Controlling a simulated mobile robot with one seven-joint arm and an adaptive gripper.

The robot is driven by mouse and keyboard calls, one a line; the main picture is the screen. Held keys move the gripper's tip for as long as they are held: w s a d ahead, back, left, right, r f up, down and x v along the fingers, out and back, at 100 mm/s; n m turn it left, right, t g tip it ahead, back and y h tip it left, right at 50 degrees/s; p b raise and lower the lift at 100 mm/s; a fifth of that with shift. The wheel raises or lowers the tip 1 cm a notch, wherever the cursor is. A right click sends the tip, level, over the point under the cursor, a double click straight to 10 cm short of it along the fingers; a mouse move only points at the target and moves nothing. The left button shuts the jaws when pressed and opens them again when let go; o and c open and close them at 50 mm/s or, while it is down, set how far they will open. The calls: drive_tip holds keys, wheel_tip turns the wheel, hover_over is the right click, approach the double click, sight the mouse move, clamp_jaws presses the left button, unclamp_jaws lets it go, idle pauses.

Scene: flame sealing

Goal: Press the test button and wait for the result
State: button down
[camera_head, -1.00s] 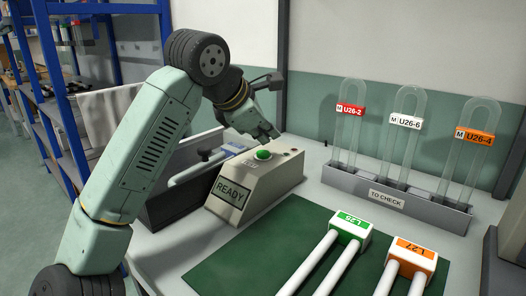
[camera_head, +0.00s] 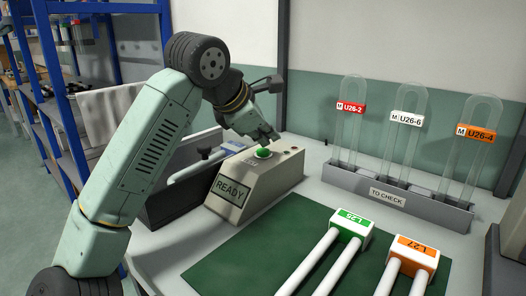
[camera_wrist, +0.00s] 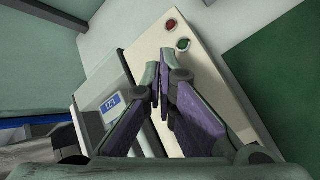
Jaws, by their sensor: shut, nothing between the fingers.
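The tester is a beige sloped box (camera_head: 255,190) on the table, left of centre in the head view. Its front panel (camera_head: 229,188) reads READY. The round green test button (camera_head: 263,153) is on its top. My gripper (camera_head: 268,139) is shut and empty, its fingertips just above and behind the button. I cannot tell whether they touch it. In the wrist view my closed fingers (camera_wrist: 158,72) point at the box top (camera_wrist: 200,75), with a small red lamp (camera_wrist: 171,25) and a green lamp (camera_wrist: 183,44) beyond them. The button is not visible there, perhaps behind the fingers.
A grey rack (camera_head: 400,200) marked TO CHECK holds U-shaped tubes labelled U26-2, U26-6 and U26-4. A green mat (camera_head: 240,262) lies in front, with white tubes capped green (camera_head: 352,223) and orange (camera_head: 413,250). A dark bin (camera_head: 165,205) stands left of the tester.

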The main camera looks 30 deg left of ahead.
sight(265, 151)
drive_tip(key=shift+f+b, duration=0.5)
drive_tip(key=shift+f, duration=0.05)
idle(0.6)
drive_tip(key=shift+r, duration=0.1)
drive_tip(key=shift+r+p, duration=0.8)
drive_tip(key=shift+r, duration=0.15)
wheel_tip(265, 151, up, 6)
drive_tip(key=p, duration=0.4)
drive_tip(key=shift+f, duration=0.1)
idle(0.7)
